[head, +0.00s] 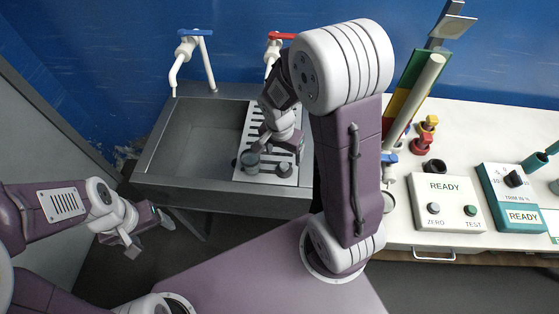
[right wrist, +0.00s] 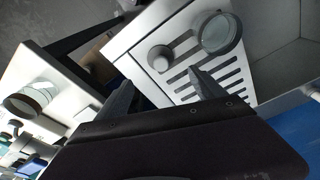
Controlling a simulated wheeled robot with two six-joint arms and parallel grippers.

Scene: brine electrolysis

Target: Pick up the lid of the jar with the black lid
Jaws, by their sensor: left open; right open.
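A round grey-rimmed glass jar (head: 250,161) stands on the white slotted drainboard (head: 240,181) at the sink's right side. A small dark round piece (head: 285,170) sits just right of it. In the right wrist view the jar (right wrist: 216,33) looks open-topped, and the small round piece (right wrist: 160,58) lies beside it. I cannot tell whether that piece is the black lid. My right gripper (right wrist: 160,78) is open and empty, its fingertips short of the small piece in that view. In the head view it hangs over the drainboard (head: 268,140). My left gripper (head: 142,236) is open and empty, below the sink's left front.
The empty sink basin (head: 195,135) lies left of the drainboard, with a blue-handled tap (head: 190,45) and a red-handled tap behind. The white counter (head: 460,150) at right carries two control boxes (head: 440,203) and colored knobs. My right arm hides part of the counter's left end.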

